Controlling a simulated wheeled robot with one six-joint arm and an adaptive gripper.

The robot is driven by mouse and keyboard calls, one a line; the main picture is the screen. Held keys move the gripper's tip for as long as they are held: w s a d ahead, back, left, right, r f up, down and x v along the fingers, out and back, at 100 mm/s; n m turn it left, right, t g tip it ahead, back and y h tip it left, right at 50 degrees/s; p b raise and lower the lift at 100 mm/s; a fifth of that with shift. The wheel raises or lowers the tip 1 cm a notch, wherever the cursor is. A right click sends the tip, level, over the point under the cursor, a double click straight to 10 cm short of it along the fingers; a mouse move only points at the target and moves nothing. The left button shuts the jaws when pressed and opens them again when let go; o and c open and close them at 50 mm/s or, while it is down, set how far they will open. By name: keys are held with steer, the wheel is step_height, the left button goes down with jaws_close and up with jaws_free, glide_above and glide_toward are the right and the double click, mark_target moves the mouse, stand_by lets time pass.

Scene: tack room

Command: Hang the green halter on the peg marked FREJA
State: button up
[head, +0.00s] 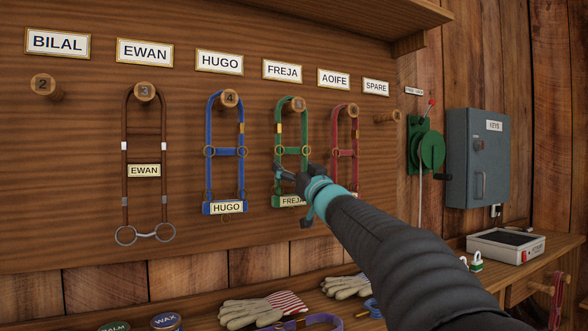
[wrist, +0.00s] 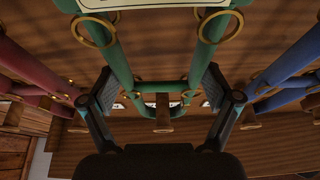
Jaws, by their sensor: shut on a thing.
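The green halter (head: 277,133) is upright against the board under the FREJA sign (head: 282,70), its FREJA tag (head: 291,201) at the bottom. Its top loop appears around the wooden peg (head: 298,104) below that sign; I cannot tell if the peg bears its weight. My gripper (head: 290,190) is shut on the lower part of the halter and partly hides it. In the wrist view, the halter's green straps (wrist: 119,62) run between my two fingers (wrist: 160,82), and a peg (wrist: 163,112) shows beyond the crossbar.
The blue HUGO halter (head: 210,130) hangs close on the left and a red halter (head: 334,135) close on the right. A brown EWAN halter (head: 127,125) hangs farther left. The SPARE peg (head: 386,117) is bare. Gloves (head: 250,311) and tins lie on the bench below.

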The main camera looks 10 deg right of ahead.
steer(key=o, duration=1.2)
steer(key=shift+s, duration=0.15)
